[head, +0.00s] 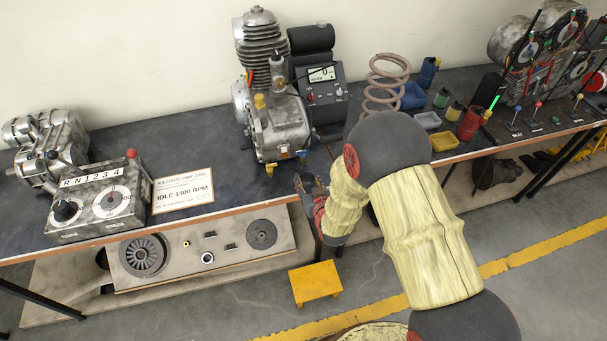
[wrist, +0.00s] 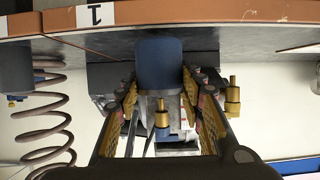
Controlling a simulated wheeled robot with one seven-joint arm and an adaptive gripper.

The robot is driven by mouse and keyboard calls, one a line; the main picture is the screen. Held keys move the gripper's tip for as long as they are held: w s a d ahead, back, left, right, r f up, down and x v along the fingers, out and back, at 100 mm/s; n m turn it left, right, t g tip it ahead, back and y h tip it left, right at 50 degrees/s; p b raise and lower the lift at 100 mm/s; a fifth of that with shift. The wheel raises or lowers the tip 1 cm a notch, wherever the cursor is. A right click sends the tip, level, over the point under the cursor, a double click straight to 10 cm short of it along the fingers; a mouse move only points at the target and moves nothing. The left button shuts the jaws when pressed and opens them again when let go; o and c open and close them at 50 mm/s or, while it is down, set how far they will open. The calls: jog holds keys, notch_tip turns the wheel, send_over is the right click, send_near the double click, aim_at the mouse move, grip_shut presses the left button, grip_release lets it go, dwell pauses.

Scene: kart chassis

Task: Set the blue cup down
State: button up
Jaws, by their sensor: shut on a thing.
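The blue cup (wrist: 160,62) shows in the wrist view, between the fingertips of my gripper (wrist: 162,95). The gripper is shut on it, with a finger on each side. In the head view my gripper (head: 308,186) is at the front edge of the workbench (head: 215,230), just in front of the engine; the held cup cannot be made out there. The wrist view looks upside down, with the bench edge across the top.
The engine (head: 278,125) stands on the bench behind my gripper. A control box (head: 98,205) and a sign (head: 183,195) are to the left. A coil spring (head: 385,82), small containers and a red cup (head: 470,123) are to the right. A yellow step (head: 316,283) stands below.

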aim_at(305, 176)
jog(key=shift+w+a, duration=0.1)
jog(key=shift+w, duration=0.35)
jog(key=w, duration=0.2)
jog(key=w+a, duration=0.1)
jog(key=shift+w+b, duration=0.35)
jog(key=shift+b, duration=0.05)
jog(key=shift+w+f+b, duration=0.1)
jog(key=shift+f+b, duration=0.2)
jog(key=shift+f, duration=0.4)
jog(key=shift+f, duration=0.1)
jog(key=shift+f, duration=0.1)
jog(key=o, duration=1.1)
jog(key=shift+o, duration=0.2)
